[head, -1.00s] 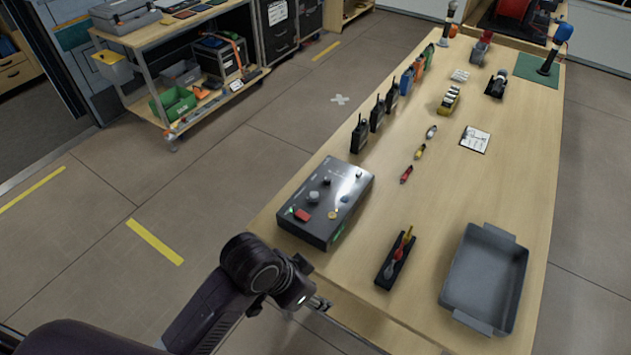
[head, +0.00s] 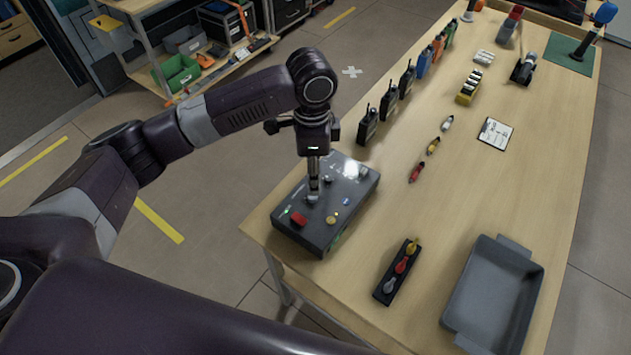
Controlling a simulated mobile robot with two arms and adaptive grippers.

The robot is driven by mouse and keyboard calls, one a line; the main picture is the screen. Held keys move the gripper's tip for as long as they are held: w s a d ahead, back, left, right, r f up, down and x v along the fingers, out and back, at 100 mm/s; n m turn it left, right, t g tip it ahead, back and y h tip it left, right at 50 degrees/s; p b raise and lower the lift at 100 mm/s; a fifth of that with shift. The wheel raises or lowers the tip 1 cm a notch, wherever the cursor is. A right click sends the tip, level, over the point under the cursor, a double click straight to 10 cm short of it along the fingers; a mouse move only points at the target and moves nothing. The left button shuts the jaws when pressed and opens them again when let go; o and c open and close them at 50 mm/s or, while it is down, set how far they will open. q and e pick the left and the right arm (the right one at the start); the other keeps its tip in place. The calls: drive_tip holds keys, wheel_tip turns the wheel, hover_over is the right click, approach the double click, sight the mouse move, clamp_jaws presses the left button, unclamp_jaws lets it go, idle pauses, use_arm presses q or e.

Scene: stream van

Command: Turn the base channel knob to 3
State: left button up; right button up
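The dark base box (head: 352,187) stands at the near left end of the wooden table, with knobs and buttons on its top. A grey knob (head: 312,198) shows right at the fingertips of my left gripper (head: 313,190). My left gripper points straight down over the box; its fingers look close together, but I cannot tell if they are shut on the knob. The knob's pointer and scale are hidden or too small to read. My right gripper is not in view.
Several black radios (head: 388,101) stand in a row behind the box. A black holder (head: 388,284) with coloured pieces and a grey tray (head: 492,295) lie to the right. Small coloured pieces (head: 416,172) lie mid-table.

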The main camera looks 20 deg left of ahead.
sight(313, 197)
use_arm(q)
drive_tip(key=shift+w+a, duration=0.2)
drive_tip(key=shift+f, duration=0.3)
wheel_tip(313, 197, down, 7)
drive_tip(key=shift+s+r+p, duration=0.1)
drive_tip(key=shift+r+p, duration=0.05)
drive_tip(key=shift+p, duration=0.6)
clamp_jaws()
